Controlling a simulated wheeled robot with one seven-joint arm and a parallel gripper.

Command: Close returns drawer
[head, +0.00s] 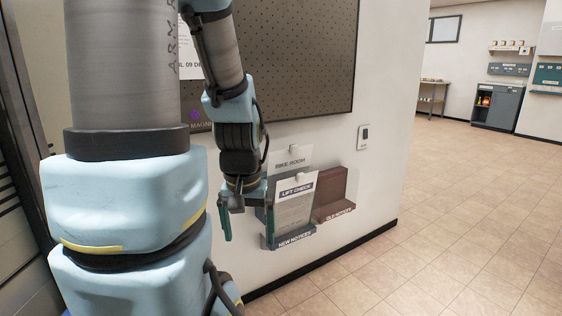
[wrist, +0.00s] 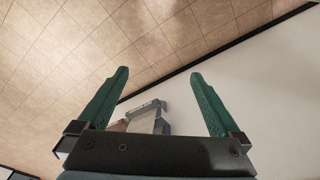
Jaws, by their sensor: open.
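No drawer marked returns can be made out in either view. My gripper (head: 246,222) hangs beside the wall in the head view, pointing down, close to the notice holders. In the wrist view its two green fingers (wrist: 158,76) are spread wide with nothing held between them. The notice holders show beyond the fingers there, apart from them.
A holder marked new notices (head: 290,238), with a lift check sheet (head: 296,200), and a brown old notices holder (head: 333,196) are on the wall. A pegboard (head: 290,60) hangs above. A grey cabinet (head: 497,107) stands far right. The tiled floor (head: 450,220) is clear.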

